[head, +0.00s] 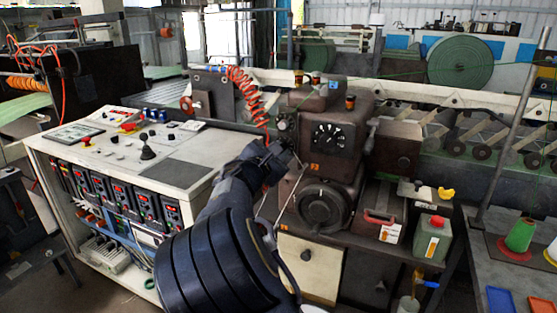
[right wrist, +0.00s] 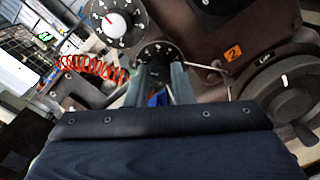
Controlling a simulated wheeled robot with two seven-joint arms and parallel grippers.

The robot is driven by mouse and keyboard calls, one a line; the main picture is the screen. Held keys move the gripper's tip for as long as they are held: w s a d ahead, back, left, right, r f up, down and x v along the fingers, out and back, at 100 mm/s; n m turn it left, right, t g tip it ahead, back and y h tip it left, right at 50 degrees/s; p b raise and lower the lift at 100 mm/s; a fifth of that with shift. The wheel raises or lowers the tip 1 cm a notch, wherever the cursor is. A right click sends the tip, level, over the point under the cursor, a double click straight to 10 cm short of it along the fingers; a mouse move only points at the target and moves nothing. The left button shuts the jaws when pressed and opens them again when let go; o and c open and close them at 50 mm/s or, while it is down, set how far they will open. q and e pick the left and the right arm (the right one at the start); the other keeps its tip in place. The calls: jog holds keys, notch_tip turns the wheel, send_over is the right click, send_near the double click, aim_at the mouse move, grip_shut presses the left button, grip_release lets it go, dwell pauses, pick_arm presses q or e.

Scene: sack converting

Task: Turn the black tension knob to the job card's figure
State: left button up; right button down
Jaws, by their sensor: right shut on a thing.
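My right gripper (head: 272,158) reaches in from below to the brown machine's left side in the head view. In the right wrist view its fingers (right wrist: 160,78) are shut on the black tension knob (right wrist: 158,70), which sits in front of a black scale with white figures (right wrist: 160,48). The fingers cover part of the knob and scale, and I cannot read its setting. In the head view my arm and hand hide the knob. I cannot pick out a readable job card. My left gripper is not in view.
The machine bears a black-faced dial (head: 330,136), an orange label with a 2 (right wrist: 232,53) and a large dark handwheel (head: 325,206). A red coiled hose (head: 245,92) hangs close by. The control console (head: 190,150) stands left.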

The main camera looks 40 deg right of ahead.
jog(key=shift+m+b, duration=0.75)
jog(key=shift+m, duration=0.15)
jog(key=c, duration=1.3)
grip_release()
jog(key=shift+o, duration=0.2)
jog(key=shift+a, duration=0.1)
jog(key=v, duration=0.7)
jog(key=shift+s+a, duration=0.2)
jog(key=shift+a, duration=0.05)
